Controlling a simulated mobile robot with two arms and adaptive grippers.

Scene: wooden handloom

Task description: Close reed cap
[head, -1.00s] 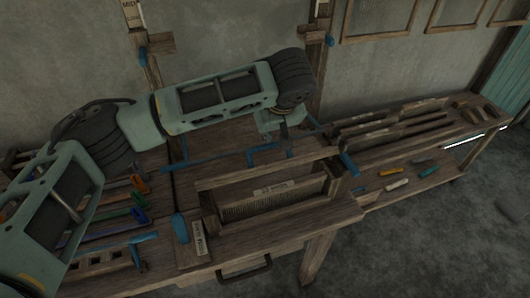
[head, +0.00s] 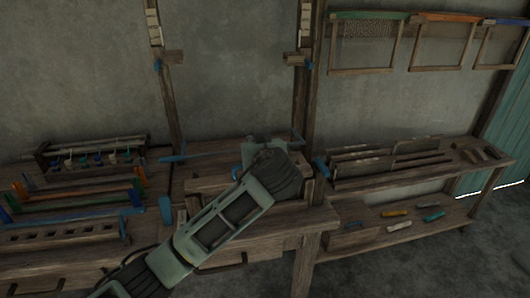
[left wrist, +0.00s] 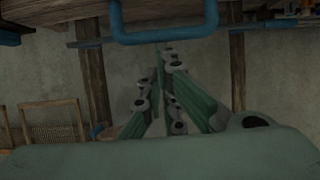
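The reed cap (head: 207,184) is a wooden bar across the front of the loom, mostly hidden behind my left arm in the head view. A blue handle shows beside my wrist there, and a blue U-shaped handle (left wrist: 165,38) crosses the top of the left wrist view. My left gripper (left wrist: 165,62) has its green fingers converging, tips almost together just below the handle's bar in that picture. Nothing shows between them, and I cannot tell whether they touch the handle. In the head view the fingers are hidden behind the wrist. The reed is hidden too. My right gripper is not in view.
A side shelf (head: 350,183) with wooden reeds stands at the right; coloured tools (head: 398,211) lie on its lower board. A rack of coloured pieces (head: 75,195) is at the left. Loom posts (head: 303,95) rise behind my gripper. Frames (head: 447,43) hang on the wall.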

